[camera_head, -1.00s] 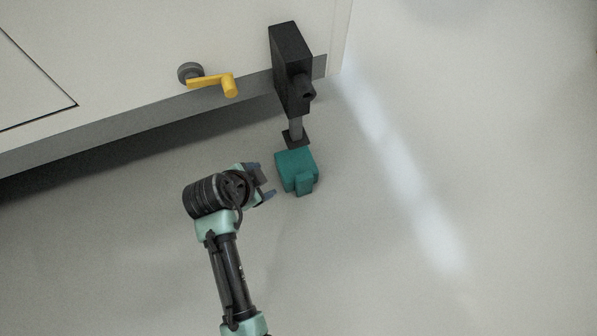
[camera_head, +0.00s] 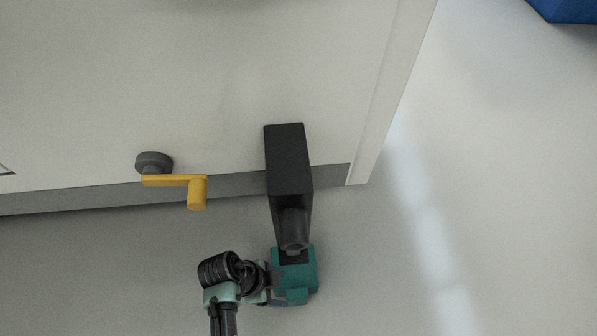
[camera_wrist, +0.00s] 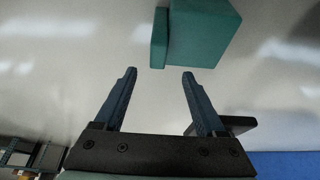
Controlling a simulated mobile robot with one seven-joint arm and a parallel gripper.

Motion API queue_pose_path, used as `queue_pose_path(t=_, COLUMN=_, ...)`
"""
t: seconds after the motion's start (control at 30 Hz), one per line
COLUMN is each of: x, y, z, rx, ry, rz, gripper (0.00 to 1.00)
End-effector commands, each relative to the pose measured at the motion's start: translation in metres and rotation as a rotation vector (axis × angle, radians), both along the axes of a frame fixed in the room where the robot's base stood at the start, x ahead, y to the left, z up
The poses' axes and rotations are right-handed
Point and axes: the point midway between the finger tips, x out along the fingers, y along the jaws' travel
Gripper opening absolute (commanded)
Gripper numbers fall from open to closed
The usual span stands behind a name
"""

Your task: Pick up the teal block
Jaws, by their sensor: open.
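The teal block (camera_head: 305,270) is on the floor at the lower middle of the head view, with a smaller raised part at its lower side. It stands by the foot of a black support leg (camera_head: 288,165). My gripper (camera_head: 269,291) is at the block's left side. In the wrist view the teal block (camera_wrist: 203,34) lies beyond the fingertips and to the right, with its narrow part facing left. My gripper (camera_wrist: 159,73) is open there, with nothing between its two blue fingers. Whether a finger touches the block cannot be told.
A pale vehicle wall (camera_head: 200,80) fills the upper head view, with a yellow crank handle (camera_head: 197,192) on it. A blue object (camera_head: 570,8) is at the top right. Open floor lies right of the block. A dark flat piece (camera_wrist: 234,124) shows beside the right finger in the wrist view.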

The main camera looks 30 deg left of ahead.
Motion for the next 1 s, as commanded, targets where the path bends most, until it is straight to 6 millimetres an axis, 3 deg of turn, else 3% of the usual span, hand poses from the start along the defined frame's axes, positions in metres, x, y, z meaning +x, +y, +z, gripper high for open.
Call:
queue_pose_path(t=0.03, x=0.002, y=-0.004, z=-0.016, rx=-0.001, ry=0.001, rz=-0.003, gripper=0.72)
queue_pose_path(t=0.2, x=0.009, y=-0.014, z=-0.045, rx=0.0, ry=0.0, rz=-0.002, gripper=0.72)
queue_pose_path(t=0.57, x=0.014, y=-0.021, z=-0.064, rx=0.002, ry=-0.001, rz=-0.001, gripper=0.72)
queue_pose_path(t=1.0, x=0.021, y=-0.035, z=-0.109, rx=0.001, ry=-0.001, rz=-0.001, gripper=0.72)
